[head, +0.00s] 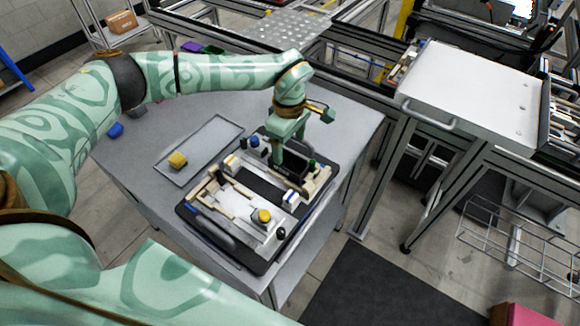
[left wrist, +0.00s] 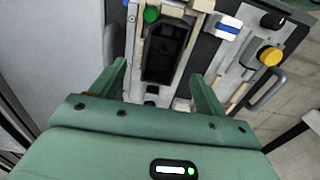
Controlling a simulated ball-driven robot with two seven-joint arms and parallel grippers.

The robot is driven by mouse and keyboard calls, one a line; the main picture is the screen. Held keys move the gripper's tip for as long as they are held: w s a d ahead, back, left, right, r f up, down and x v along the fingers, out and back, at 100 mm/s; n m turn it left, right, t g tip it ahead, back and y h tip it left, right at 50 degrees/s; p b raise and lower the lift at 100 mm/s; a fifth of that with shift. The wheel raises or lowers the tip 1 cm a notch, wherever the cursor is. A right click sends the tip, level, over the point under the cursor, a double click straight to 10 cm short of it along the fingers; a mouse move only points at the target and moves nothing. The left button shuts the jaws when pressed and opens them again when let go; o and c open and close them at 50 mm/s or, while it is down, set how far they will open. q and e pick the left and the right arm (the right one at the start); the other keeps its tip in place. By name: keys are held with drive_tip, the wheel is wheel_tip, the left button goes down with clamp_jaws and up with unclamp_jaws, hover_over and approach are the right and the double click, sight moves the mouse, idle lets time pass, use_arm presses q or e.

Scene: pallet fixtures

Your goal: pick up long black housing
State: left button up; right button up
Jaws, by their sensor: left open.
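The long black housing (left wrist: 165,52) lies in a light-coloured fixture slot on the pallet, with a green knob (left wrist: 151,14) at its far left corner. In the head view the housing (head: 292,164) is partly hidden by my gripper. My left gripper (head: 290,146) is open and points down above the housing. In the left wrist view its two fingers (left wrist: 160,72) stand apart to the left and right of the housing's near end, with nothing between them gripped. My right gripper is not in view.
The dark pallet (head: 228,240) carries fixtures, a yellow knob (head: 264,215) and blue-and-white blocks (head: 290,197). A white-topped cart (head: 470,88) stands at the right.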

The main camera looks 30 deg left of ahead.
sight(290, 159)
use_arm(q)
drive_tip(key=f, duration=0.6)
drive_tip(key=shift+s+d+b, duration=0.15)
drive_tip(key=shift+s+b, duration=0.05)
drive_tip(key=shift+b, duration=0.15)
drive_tip(key=c, duration=1.1)
